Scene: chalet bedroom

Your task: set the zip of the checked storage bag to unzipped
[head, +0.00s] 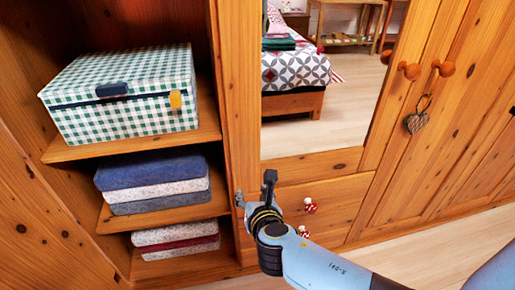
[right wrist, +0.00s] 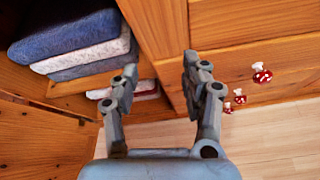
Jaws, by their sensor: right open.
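The checked storage bag (head: 122,124), green and white, sits on the upper shelf of the open wardrobe at the left of the head view. Its lid is down. A dark zip line runs round it under the lid, with a dark handle (head: 112,89) at the front and a yellow tab (head: 175,99) near the right front corner. My right gripper (head: 255,188) is open and empty, lower and to the right of the bag, in front of the wardrobe's upright. It also shows open in the right wrist view (right wrist: 160,70). My left gripper is not in view.
Folded blankets (head: 150,172) lie on the shelf below the bag, and more (head: 176,238) lie lower. The wardrobe upright (head: 237,100) stands right of the shelves. A mirror (head: 300,130), drawers with red-and-white knobs (head: 310,206) and doors with round knobs (head: 443,68) are further right.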

